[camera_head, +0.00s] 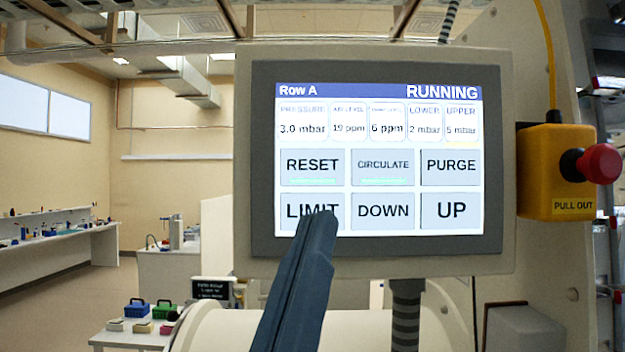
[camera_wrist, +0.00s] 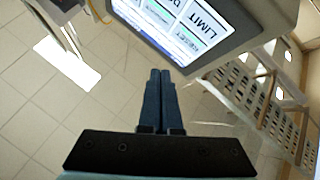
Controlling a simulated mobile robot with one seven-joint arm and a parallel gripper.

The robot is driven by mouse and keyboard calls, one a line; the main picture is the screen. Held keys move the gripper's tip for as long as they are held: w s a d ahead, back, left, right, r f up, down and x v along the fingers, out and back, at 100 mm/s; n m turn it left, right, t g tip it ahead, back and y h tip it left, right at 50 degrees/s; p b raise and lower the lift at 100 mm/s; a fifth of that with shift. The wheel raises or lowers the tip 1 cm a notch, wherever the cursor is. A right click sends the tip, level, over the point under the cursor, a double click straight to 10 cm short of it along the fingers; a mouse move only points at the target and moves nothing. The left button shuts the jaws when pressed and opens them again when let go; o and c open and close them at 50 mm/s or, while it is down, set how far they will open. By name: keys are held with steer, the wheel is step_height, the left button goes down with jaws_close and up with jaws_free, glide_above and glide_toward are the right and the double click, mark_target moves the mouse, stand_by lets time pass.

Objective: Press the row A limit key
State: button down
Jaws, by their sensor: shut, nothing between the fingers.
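The row A panel (camera_head: 243,160) has a lit screen headed "Row A" and "RUNNING". The LIMIT key (camera_head: 291,203) is at the lower left of its keys, grey with black letters. My gripper (camera_head: 320,214) is shut and empty, its dark blue fingertips overlapping the lower right part of LIMIT. In the wrist view the fingertips (camera_wrist: 160,73) lie below the tilted screen's edge, and the LIMIT key (camera_wrist: 204,24) shows above and right of them. Whether the tips touch the key I cannot tell.
RESET (camera_head: 312,166) sits above LIMIT and DOWN (camera_head: 383,211) to its right. RESET and CIRCULATE (camera_head: 383,166) have green underlines. A yellow box with a red stop knob (camera_head: 601,163) is right of the panel. A bench (camera_head: 130,340) with small boxes stands lower left.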

steer(key=shift+w+f, duration=0.1)
steer(key=b, duration=0.1)
glide_toward(321, 196)
step_height(321, 196, up, 4)
steer(key=w+d, duration=0.1)
steer(key=shift+w+d, duration=0.15)
steer(key=shift+w, duration=0.75)
steer(key=shift+f, duration=0.1)
stand_by(1.4)
steer(key=shift+w+b, duration=0.4)
steer(key=shift+w, duration=0.4)
stand_by(0.5)
steer(key=shift+s, duration=0.85)
